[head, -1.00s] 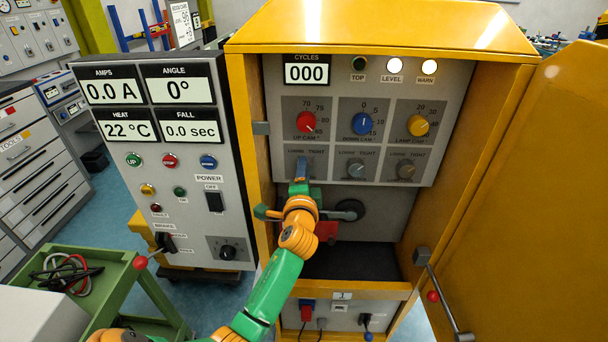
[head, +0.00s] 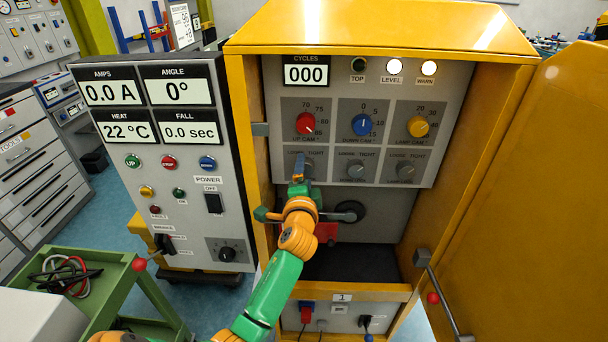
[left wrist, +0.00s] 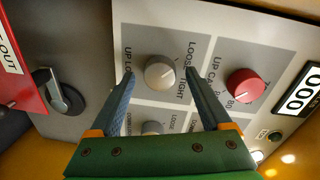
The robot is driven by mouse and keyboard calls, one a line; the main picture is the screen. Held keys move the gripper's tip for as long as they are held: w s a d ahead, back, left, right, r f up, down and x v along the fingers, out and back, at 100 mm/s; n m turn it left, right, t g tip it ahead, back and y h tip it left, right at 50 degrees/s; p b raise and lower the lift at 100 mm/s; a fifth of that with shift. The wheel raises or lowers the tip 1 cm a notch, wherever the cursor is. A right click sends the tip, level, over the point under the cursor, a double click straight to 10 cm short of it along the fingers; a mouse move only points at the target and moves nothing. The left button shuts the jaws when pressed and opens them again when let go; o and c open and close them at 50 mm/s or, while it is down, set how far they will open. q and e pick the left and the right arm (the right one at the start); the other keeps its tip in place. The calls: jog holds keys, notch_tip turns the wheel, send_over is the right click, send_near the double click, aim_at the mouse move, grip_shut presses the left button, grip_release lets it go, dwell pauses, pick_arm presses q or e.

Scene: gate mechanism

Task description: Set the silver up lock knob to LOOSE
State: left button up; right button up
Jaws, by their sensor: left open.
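The silver up lock knob (left wrist: 160,72) sits on the grey panel under the red up cam knob (left wrist: 246,84), beside a LOOSE/TIGHT label. My left gripper (left wrist: 159,76) is open in the left wrist view, with one finger on each side of the silver knob. I see no clear contact, and I cannot read the knob's setting for sure. In the head view my left gripper (head: 298,170) is in front of the lower left panel square, and its fingers partly hide the silver knob (head: 309,166). My right gripper is not in view.
Two more lock knobs (head: 356,171) are to the right. The blue (head: 361,124) and yellow (head: 418,127) knobs sit above them. The yellow cabinet's side wall (head: 254,150) is close to my left gripper. The open yellow door (head: 540,200) stands at right.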

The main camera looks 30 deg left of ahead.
pick_arm(q)
jog(key=shift+s, duration=0.1)
jog(key=b+v, duration=0.1)
jog(key=v, duration=0.6)
jog(key=s+d+f+g+h, duration=0.2)
jog(key=d+f, duration=0.1)
jog(key=f, duration=0.7)
jog(key=s+d+f+g+h, duration=0.2)
jog(key=d+f, duration=0.1)
jog(key=f, duration=0.7)
jog(key=s+d+f+g+h, duration=0.2)
jog(key=d+f+h, duration=0.1)
jog(key=f, duration=0.7)
jog(key=s+d+f+n+g+h, duration=0.1)
jog(key=s+d+f+n+g, duration=0.15)
jog(key=s+f, duration=0.95)
jog(key=s+f+n+g, duration=0.2)
jog(key=s+f, duration=0.1)
jog(key=s, duration=0.7)
jog(key=s+a+f+n+g, duration=0.1)
jog(key=s+f+n+g, duration=0.1)
jog(key=s, duration=0.8)
jog(key=shift+f+g+h, duration=0.4)
jog(key=shift+f+g, duration=0.25)
jog(key=shift+f, duration=0.2)
